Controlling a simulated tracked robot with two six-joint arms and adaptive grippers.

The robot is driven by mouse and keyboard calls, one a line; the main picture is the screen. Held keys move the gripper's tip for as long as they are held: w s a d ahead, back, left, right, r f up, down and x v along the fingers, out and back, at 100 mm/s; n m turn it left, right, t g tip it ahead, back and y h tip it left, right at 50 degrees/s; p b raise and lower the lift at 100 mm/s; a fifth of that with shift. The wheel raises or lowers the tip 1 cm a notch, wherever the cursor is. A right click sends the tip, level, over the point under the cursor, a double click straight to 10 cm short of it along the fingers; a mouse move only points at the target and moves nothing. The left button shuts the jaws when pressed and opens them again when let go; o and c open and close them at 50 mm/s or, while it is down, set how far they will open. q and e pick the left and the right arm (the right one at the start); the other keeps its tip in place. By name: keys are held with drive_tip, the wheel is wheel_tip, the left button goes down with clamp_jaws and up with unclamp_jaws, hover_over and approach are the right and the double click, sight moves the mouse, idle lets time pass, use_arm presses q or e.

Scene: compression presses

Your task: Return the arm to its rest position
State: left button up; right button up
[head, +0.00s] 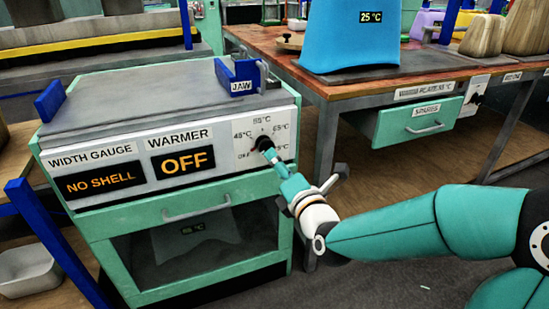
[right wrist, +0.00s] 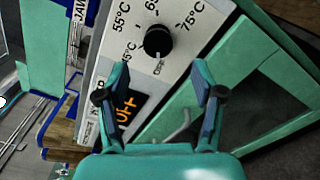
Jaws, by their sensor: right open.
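My right arm reaches in from the right in the head view. Its gripper (head: 270,158) is at the front panel of the press, close to the black dial knob (head: 263,143). In the right wrist view the gripper (right wrist: 160,75) is open and empty, with its fingertips apart on either side. The knob (right wrist: 158,42) shows just beyond and between the tips, with no finger seen touching it. Temperature labels and an OFF mark ring the knob. The WARMER display (head: 184,162) reads OFF, and the width gauge display (head: 101,182) reads NO SHELL. My left gripper is not in view.
Under the panel is a green-framed glass door (head: 200,240) with a handle. A blue jaw (head: 238,75) stands on the press top. At right is a wooden table (head: 290,70) with a blue block (head: 350,40) marked 25 °C and a SPARES drawer (head: 418,122). Floor is open below.

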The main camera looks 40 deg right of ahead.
drive_tip(key=shift+s+a, duration=0.15)
drive_tip(key=shift+s, duration=0.45)
drive_tip(key=shift+f, duration=0.1)
